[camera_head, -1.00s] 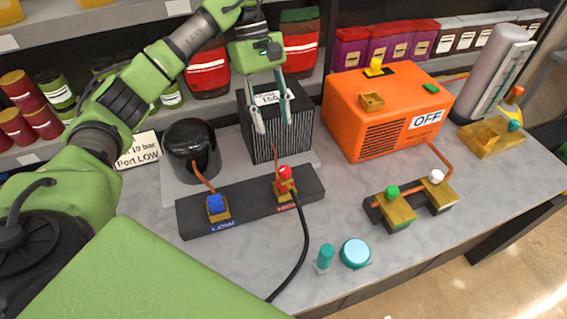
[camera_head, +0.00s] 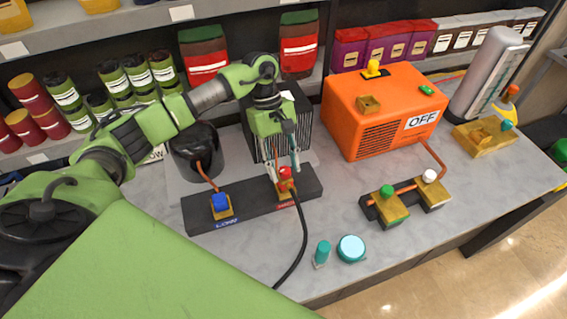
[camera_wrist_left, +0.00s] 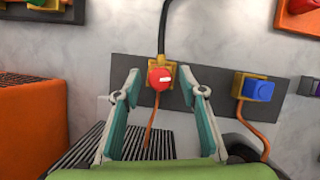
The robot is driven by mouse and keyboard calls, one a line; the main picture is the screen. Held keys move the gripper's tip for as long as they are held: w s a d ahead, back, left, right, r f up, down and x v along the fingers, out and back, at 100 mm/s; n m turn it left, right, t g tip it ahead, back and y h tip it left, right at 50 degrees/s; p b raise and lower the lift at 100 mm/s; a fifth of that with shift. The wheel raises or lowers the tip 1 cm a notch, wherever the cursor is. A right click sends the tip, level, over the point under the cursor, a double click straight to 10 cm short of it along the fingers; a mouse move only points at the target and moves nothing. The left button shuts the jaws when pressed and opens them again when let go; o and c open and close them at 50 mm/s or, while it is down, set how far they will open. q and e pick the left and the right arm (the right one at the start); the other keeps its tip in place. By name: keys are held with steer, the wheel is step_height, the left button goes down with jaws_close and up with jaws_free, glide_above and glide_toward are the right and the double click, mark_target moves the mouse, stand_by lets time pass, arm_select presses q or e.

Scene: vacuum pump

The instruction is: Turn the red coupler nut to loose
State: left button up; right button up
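The red coupler nut (camera_head: 286,173) sits on a brass block on the dark manifold bar, at the end labelled HIGH. It also shows in the left wrist view (camera_wrist_left: 160,79), with a pale mark on its face. My left gripper (camera_head: 283,168) comes down from above and is just over the nut. In the left wrist view its two fingers (camera_wrist_left: 160,92) stand wide apart, one on each side of the nut, with gaps on both sides. It is open and empty. My right gripper is not in view.
A blue knob (camera_head: 220,203) stands at the LOW end of the bar. A black hose (camera_head: 302,225) runs forward from the red nut's block. An orange pump box (camera_head: 375,120) marked OFF stands to the right. A dark ribbed box (camera_head: 300,115) stands behind the gripper.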

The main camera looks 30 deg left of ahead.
arm_select(q)
jaws_close()
